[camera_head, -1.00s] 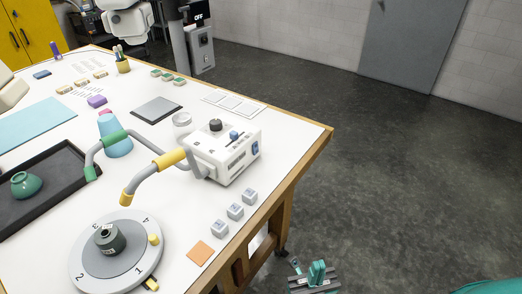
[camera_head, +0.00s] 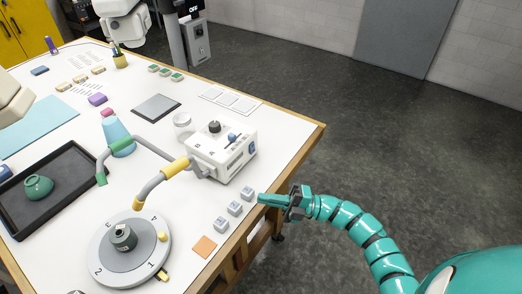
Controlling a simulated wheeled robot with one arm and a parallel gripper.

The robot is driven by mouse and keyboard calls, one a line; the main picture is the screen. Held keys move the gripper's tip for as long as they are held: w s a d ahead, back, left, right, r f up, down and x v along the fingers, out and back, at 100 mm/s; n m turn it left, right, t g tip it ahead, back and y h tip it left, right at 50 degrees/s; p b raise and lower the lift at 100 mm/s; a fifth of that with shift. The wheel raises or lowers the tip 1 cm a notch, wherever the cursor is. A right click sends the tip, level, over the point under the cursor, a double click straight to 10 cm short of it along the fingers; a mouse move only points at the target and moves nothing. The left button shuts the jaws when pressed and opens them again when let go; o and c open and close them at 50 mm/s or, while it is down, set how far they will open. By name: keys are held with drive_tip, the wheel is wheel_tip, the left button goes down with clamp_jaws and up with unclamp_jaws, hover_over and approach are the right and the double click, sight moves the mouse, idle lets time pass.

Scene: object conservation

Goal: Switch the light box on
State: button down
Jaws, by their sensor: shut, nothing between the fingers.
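The light box (camera_head: 219,152) is a white box with rounded edges near the table's right edge. It has a dark knob (camera_head: 214,127) and a small blue part (camera_head: 232,138) on top, and a blue switch (camera_head: 252,146) on its right side. Whether it is lit I cannot tell. My teal gripper (camera_head: 262,199) is shut and empty, pointing left at the table's right edge. It is apart from the box, below and slightly right of the switch in the picture, close to the small grey cubes.
Several grey cubes (camera_head: 234,208) stand along the table's right edge, with an orange square (camera_head: 204,246) in front. A numbered turntable (camera_head: 104,271) stands at the front left. A dark tray (camera_head: 73,206) holds a green pot (camera_head: 38,187). The floor (camera_head: 400,135) on the right is clear.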

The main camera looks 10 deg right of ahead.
drive_tip(key=w+d+f+m+t+h, duration=0.2)
drive_tip(key=w+d+t+h, duration=0.1)
drive_tip(key=w+d, duration=0.3)
drive_tip(key=w+d+f+m+t+h, duration=0.1)
drive_tip(key=w+d+m+t+h, duration=0.1)
drive_tip(key=w+d+h, duration=0.3)
drive_tip(key=shift+w+d+f+m+t, duration=0.3)
drive_tip(key=shift+w+d+f+t, duration=0.15)
drive_tip(key=shift+d+t, duration=0.35)
drive_tip(key=shift+a+r, duration=0.1)
drive_tip(key=shift+a, duration=0.15)
drive_tip(key=p, duration=0.5)
approach(253, 152)
drive_tip(key=x, duration=0.5)
drive_tip(key=shift+w+a+r, duration=0.1)
drive_tip(key=shift+w+r, duration=0.05)
drive_tip(key=shift+r, duration=0.15)
drive_tip(key=shift+w+a+f+p, duration=0.35)
drive_tip(key=shift+w+a+p, duration=0.1)
drive_tip(key=shift+w+a, duration=0.1)
drive_tip(key=shift+f+b, duration=0.15)
drive_tip(key=shift+b, duration=0.25)
